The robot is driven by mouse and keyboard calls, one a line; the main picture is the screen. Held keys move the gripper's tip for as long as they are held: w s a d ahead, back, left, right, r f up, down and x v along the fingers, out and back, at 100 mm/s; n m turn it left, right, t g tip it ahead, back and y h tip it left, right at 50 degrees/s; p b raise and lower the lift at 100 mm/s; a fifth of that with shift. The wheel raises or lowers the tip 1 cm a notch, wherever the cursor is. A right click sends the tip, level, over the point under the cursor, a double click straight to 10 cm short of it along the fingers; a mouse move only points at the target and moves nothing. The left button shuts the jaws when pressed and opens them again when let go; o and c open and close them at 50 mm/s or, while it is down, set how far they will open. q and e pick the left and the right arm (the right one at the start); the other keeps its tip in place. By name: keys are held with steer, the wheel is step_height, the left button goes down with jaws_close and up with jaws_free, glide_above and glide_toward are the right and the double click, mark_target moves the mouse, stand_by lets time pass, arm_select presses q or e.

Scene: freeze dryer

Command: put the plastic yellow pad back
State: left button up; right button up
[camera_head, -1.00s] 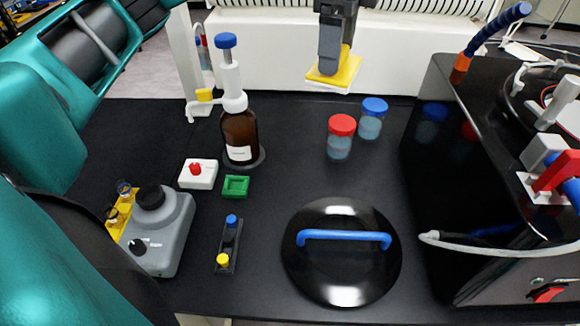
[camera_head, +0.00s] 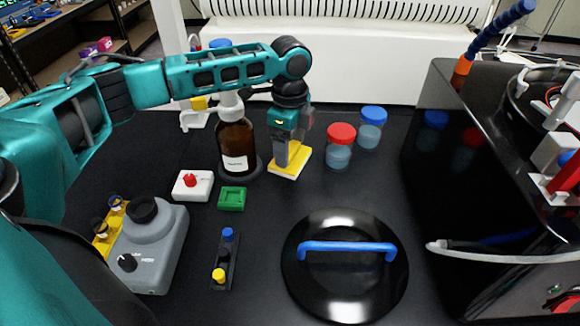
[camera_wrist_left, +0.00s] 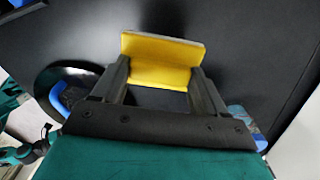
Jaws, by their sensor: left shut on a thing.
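The plastic yellow pad (camera_head: 292,166) is a flat plate, right of the brown bottle and left of the red-capped jar. My left gripper (camera_head: 287,146) reaches down from above and is shut on it. In the left wrist view the pad (camera_wrist_left: 160,62) sits between the two fingertips of my left gripper (camera_wrist_left: 158,78). I cannot tell whether the pad touches the black bench or hangs just above it. My right gripper is not in view.
The brown bottle (camera_head: 236,145) stands close left of the gripper. A red-capped jar (camera_head: 340,147) and blue-capped jar (camera_head: 370,128) stand to the right. Bench between pad and lid is clear.

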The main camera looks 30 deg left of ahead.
mark_target(290, 149)
arm_select(q)
step_height(290, 149, down, 6)
steer(key=shift+f+b, duration=0.1)
steer(key=shift+b, duration=0.25)
steer(key=o, duration=1)
steer(key=shift+f, duration=0.1)
step_height(290, 149, up, 12)
steer(key=shift+r+p, duration=0.2)
steer(key=shift+p, duration=0.55)
steer(key=shift+s+f, duration=0.1)
